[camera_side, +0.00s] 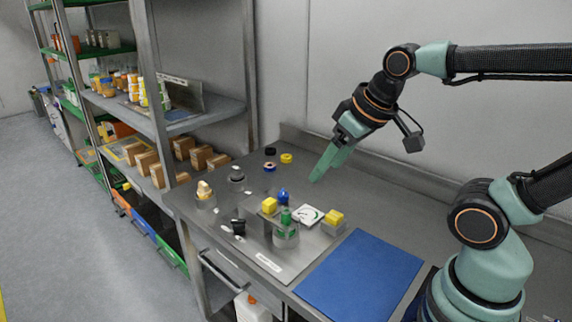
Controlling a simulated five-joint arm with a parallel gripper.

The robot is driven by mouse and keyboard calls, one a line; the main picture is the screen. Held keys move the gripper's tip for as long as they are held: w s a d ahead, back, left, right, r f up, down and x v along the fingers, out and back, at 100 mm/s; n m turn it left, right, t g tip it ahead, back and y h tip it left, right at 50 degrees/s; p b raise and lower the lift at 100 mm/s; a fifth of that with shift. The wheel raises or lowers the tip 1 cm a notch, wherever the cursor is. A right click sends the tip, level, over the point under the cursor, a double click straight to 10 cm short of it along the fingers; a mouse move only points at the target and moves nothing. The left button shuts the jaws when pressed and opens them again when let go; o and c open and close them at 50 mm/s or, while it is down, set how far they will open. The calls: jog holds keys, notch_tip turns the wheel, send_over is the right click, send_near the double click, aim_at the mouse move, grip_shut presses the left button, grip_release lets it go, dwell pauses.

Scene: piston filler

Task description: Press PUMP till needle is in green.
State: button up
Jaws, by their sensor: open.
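A gauge with a white dial (308,215) lies on the steel plate of the filler. A green arc shows on its right side; the needle is too small to read. Around it are a yellow block (333,219) on a grey base, another yellow block (269,205), a blue knob (283,196) and a green knob (286,216) on a grey cylinder. The small labels are not legible, so I cannot tell which is PUMP. My gripper (328,163) has green fingers pointing down and left. It is open and empty, above and behind the gauge, touching nothing.
A blue mat (361,276) lies to the right of the plate. A tan knob (204,190), a grey knob (237,174) and a black item (238,227) are at left. Shelves (165,122) stand left of the bench.

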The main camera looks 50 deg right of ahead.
grip_shut()
dwell(1.5)
